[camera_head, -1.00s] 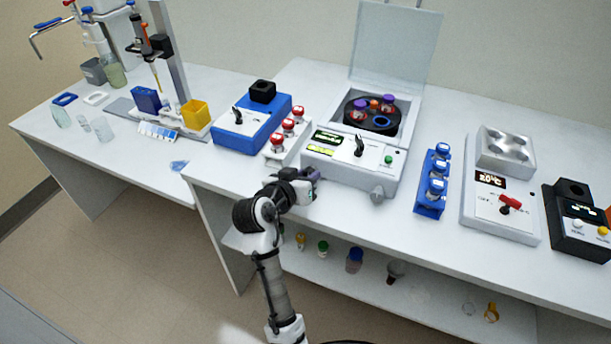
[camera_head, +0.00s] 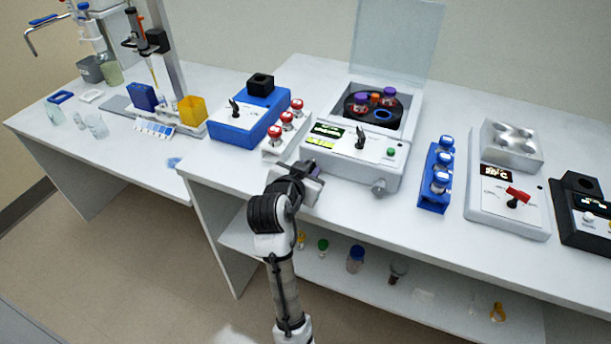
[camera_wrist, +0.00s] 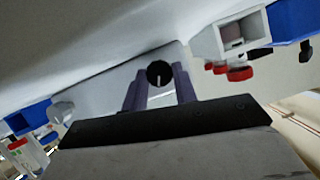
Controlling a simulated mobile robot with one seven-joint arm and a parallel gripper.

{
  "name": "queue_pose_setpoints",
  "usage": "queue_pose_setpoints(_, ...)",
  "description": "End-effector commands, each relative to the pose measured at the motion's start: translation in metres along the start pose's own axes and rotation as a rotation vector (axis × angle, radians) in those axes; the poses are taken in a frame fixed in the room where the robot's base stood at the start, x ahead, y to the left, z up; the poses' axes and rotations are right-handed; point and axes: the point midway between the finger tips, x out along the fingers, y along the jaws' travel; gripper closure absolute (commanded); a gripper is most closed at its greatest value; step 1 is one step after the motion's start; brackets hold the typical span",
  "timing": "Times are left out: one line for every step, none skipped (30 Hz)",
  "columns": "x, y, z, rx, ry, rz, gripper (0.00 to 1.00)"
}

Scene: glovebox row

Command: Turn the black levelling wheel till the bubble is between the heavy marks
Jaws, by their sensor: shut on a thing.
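The black levelling wheel (camera_wrist: 159,73) shows in the wrist view as a dark disc with a white line on it. It sits at the front of the white centrifuge (camera_head: 345,166). My gripper (camera_wrist: 160,88) is shut on the wheel, one finger on each side. In the head view my gripper (camera_head: 312,175) is at the front left corner of the centrifuge and hides the wheel. A yellow-green level strip (camera_head: 320,142) is on the centrifuge's panel. Its bubble and heavy marks are too small to read.
A rack of red-capped tubes (camera_head: 286,131) stands close left of the centrifuge. A grey foot or knob (camera_head: 379,187) is at its front right. A blue tube rack (camera_head: 435,185) stands to the right. The centrifuge's lid (camera_head: 396,42) is raised. Bare bench lies in front.

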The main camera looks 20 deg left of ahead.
Motion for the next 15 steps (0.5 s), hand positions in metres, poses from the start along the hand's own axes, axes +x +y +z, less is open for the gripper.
queue_pose_setpoints(0.0014,0.0018,0.0025,0.039,0.003,-0.015,0.95)
queue_pose_setpoints(0.0014,0.0022,0.0025,0.061,0.003,-0.024,0.95)
queue_pose_setpoints(0.0012,0.0022,0.0025,0.091,0.003,-0.037,0.95)
queue_pose_setpoints(0.0011,0.0024,0.0024,0.112,0.003,-0.046,0.95)
queue_pose_setpoints(0.0010,0.0025,0.0025,0.133,0.002,-0.055,0.95)
queue_pose_setpoints(0.0011,0.0030,0.0023,0.160,0.002,-0.065,0.95)
queue_pose_setpoints(0.0012,0.0031,0.0024,0.179,0.002,-0.073,0.95)
queue_pose_setpoints(0.0012,0.0032,0.0024,0.196,0.002,-0.081,0.95)
queue_pose_setpoints(0.0010,0.0033,0.0022,0.220,0.002,-0.090,0.95)
queue_pose_setpoints(0.0009,0.0032,0.0022,0.235,0.002,-0.097,0.95)
queue_pose_setpoints(0.0008,0.0032,0.0020,0.251,0.002,-0.104,0.95)
queue_pose_setpoints(0.0007,0.0035,0.0017,0.268,0.002,-0.111,0.95)
queue_pose_setpoints(0.0006,0.0035,0.0016,0.281,0.002,-0.116,0.95)
queue_pose_setpoints(0.0006,0.0035,0.0016,0.293,0.002,-0.121,0.95)
queue_pose_setpoints(0.0006,0.0037,0.0014,0.307,0.002,-0.127,0.95)
